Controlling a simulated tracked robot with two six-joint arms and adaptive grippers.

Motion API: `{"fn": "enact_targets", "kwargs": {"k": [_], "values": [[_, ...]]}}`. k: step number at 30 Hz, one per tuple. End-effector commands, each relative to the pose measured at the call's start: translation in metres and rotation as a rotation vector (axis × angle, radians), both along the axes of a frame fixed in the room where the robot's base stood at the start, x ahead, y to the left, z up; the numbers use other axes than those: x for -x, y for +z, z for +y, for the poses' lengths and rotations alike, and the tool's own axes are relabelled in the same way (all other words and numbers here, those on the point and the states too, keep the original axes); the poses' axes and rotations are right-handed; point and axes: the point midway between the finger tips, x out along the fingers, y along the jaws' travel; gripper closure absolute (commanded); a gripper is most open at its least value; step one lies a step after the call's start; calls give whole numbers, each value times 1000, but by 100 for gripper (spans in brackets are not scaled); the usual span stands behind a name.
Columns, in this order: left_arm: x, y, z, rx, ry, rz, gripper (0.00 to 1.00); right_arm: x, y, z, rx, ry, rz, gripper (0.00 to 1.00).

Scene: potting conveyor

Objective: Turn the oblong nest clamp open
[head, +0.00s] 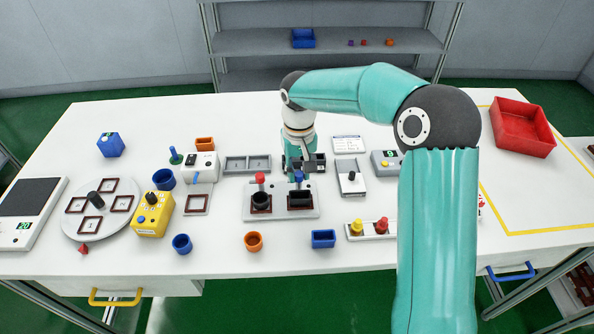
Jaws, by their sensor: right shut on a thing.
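A light grey nest plate (280,213) lies in the middle of the table with two nests. The left nest holds a round black part (261,200) and has a red-topped clamp (260,179). The right, oblong nest holds a dark oblong part (300,200) and has a blue-topped clamp (298,179) behind it. My right gripper (300,170) points down at the blue clamp and is shut on it; its fingertips are partly hidden, and I cannot tell the clamp's exact turn. My left gripper is not in view.
A grey two-compartment tray (247,164) lies left of the gripper; a grey device with a lever (350,178) stands right. Blue (323,238) and orange (254,241) cups stand in front. My right arm spans the right side, before a red bin (522,128).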

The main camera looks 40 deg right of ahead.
Motion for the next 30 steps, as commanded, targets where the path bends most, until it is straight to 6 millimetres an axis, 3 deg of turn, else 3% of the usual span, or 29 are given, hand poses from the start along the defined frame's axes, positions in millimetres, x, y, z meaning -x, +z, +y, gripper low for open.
{"fn": "enact_targets", "kwargs": {"k": [1,6,17,23,30], "values": [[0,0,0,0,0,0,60,-4,4,-1,2,-1,-17,74],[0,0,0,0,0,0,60,-3,3,0,1,0,-11,51],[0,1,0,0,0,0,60,-2,5,0,0,1,-6,51],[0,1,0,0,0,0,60,-3,30,0,1,2,-10,51],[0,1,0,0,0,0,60,-4,78,0,0,1,-12,51]]}}
